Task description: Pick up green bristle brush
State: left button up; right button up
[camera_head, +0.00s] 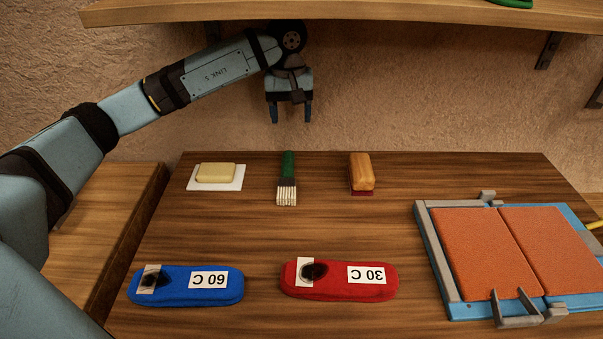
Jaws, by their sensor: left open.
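The green bristle brush (287,178) lies on the wooden table near its back edge. Its green handle points to the back and its pale bristles point to the front. My left gripper (291,113) is open and empty. It points down and appears in the picture just above the brush's handle end, apart from it. My right gripper is not in view.
Beside the brush lie a yellow block on a white sheet (236,185) and an orange-brown block (361,171). Blue (187,297) and red (334,292) labelled pads lie in front. A blue frame with orange panels (480,255) is at right. A shelf (330,12) hangs above.

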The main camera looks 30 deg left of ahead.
aim_at(288, 156)
pick_arm(q)
jog(key=f, duration=0.4)
jog(key=f+b, duration=0.1)
jog(key=f, duration=0.3)
jog(key=a+f, duration=0.1)
jog(key=f, duration=0.4)
jog(key=shift+s+f+b, duration=0.1)
jog(key=shift+b, duration=0.3)
jog(key=c, duration=1)
